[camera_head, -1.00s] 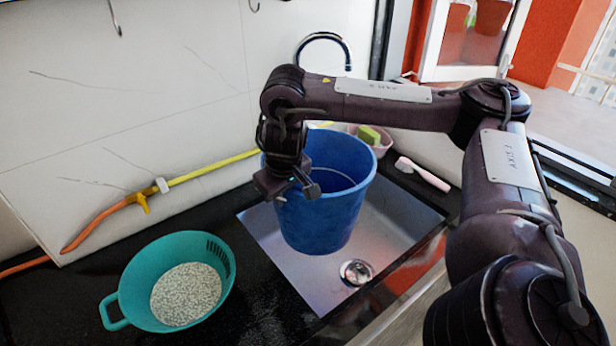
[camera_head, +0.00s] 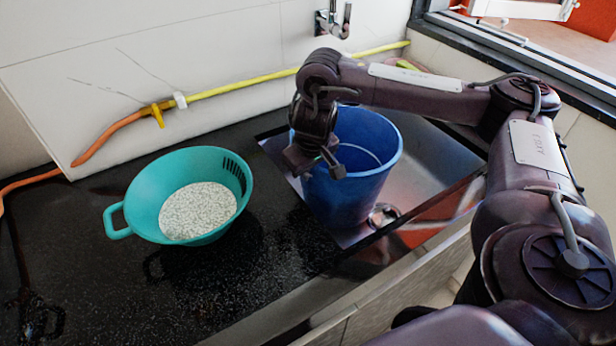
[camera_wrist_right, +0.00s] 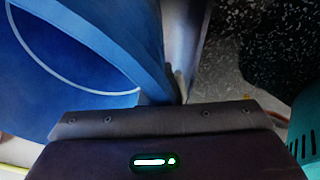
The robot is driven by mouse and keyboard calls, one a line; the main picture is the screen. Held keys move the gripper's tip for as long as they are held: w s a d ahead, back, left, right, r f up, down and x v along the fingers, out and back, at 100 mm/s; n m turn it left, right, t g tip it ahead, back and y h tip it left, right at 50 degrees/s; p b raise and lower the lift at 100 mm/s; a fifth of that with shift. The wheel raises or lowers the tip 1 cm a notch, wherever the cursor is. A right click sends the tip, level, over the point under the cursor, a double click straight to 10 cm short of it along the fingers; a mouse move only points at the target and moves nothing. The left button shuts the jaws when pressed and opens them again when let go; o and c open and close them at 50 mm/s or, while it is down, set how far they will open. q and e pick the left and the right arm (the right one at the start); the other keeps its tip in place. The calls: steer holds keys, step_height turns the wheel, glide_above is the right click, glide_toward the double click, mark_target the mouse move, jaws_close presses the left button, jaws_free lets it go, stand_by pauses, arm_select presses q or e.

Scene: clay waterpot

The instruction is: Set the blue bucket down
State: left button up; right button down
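The blue bucket (camera_head: 352,194) is upright in the sink area in the head view. Its wall and inside also fill the left of the right wrist view (camera_wrist_right: 55,60). My right gripper (camera_head: 328,168) is at the bucket's left rim and looks shut on its wall. The fingertips are partly hidden by the gripper body. The bucket's lower part is inside the sink (camera_head: 276,149), near the drain (camera_head: 383,215). I cannot tell whether its base touches the sink floor. My left gripper is not in view.
A teal colander (camera_head: 150,205) with pale grains (camera_head: 197,210) stands on the black counter (camera_head: 130,290) left of the sink. A yellow and orange hose (camera_head: 240,86) runs along the wall. A tap (camera_head: 334,20) is behind the bucket. The front-left counter is clear.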

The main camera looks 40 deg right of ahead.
steer(key=shift+w+f, duration=0.2)
steer(key=shift+f, duration=0.3)
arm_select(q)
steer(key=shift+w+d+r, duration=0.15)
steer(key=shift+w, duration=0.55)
arm_select(e)
steer(key=shift+s, duration=0.1)
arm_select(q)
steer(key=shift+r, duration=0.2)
arm_select(e)
steer(key=shift+f, duration=0.15)
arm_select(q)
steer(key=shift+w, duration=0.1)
arm_select(e)
steer(key=shift+f, duration=0.4)
steer(key=c, duration=1.7)
jaws_free()
steer(key=shift+s, duration=0.1)
steer(key=shift+r, duration=0.1)
